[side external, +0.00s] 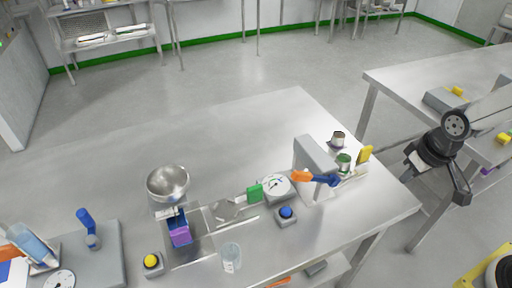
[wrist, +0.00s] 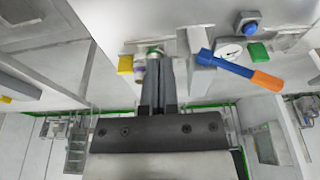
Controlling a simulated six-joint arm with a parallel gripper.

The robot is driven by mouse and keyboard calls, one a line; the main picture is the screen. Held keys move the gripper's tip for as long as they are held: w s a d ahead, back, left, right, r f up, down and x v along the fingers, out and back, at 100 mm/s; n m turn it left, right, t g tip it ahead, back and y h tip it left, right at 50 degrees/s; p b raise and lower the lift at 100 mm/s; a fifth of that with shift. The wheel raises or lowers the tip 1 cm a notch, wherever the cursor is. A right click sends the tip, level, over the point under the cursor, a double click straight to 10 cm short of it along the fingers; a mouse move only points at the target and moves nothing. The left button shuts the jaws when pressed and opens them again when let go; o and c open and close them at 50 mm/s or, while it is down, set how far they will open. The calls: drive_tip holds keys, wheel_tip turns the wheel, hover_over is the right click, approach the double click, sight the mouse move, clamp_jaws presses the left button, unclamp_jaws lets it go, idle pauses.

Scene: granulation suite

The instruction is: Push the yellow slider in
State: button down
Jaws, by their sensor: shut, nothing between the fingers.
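The yellow slider (side external: 364,155) is a small upright yellow block at the right end of the steel table, beside a grey housing. In the wrist view the yellow slider (wrist: 125,64) shows just left of my fingertips. My gripper (wrist: 161,62) is shut and empty, its two fingers together. In the side view my gripper's dark body is off the table's right end, apart from the slider. In the wrist view the fingers overlap part of a small can with a green top; I cannot tell the exact depth between them and the slider.
A blue and orange lever (side external: 325,181) sticks out near the slider, by a grey upright block (side external: 316,157). Small cans (side external: 338,138), a dial (side external: 276,185), a green block (side external: 255,192) and a blue button (side external: 287,212) stand close by. The back of the table is clear.

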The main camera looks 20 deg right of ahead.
drive_tip(key=c, duration=0.7)
unclamp_jaws()
drive_tip(key=shift+w, duration=0.1)
drive_tip(key=o, duration=0.3)
drive_tip(key=shift+w+d, duration=0.1)
drive_tip(key=shift+w, duration=0.15)
drive_tip(key=o, duration=0.4)
drive_tip(key=shift+w+d, duration=0.15)
drive_tip(key=shift+w, duration=0.4)
drive_tip(key=shift+w+d, duration=0.15)
drive_tip(key=shift+w, duration=0.35)
drive_tip(key=g, duration=0.2)
hover_over(367, 147)
drive_tip(key=f, duration=1)
drive_tip(key=shift+s+a+f, duration=0.15)
drive_tip(key=shift+s+a, duration=0.15)
drive_tip(key=shift+a, duration=0.05)
drive_tip(key=shift+w+d+f+g, duration=0.25)
drive_tip(key=shift+d+f+g, duration=0.05)
drive_tip(key=shift+f, duration=0.1)
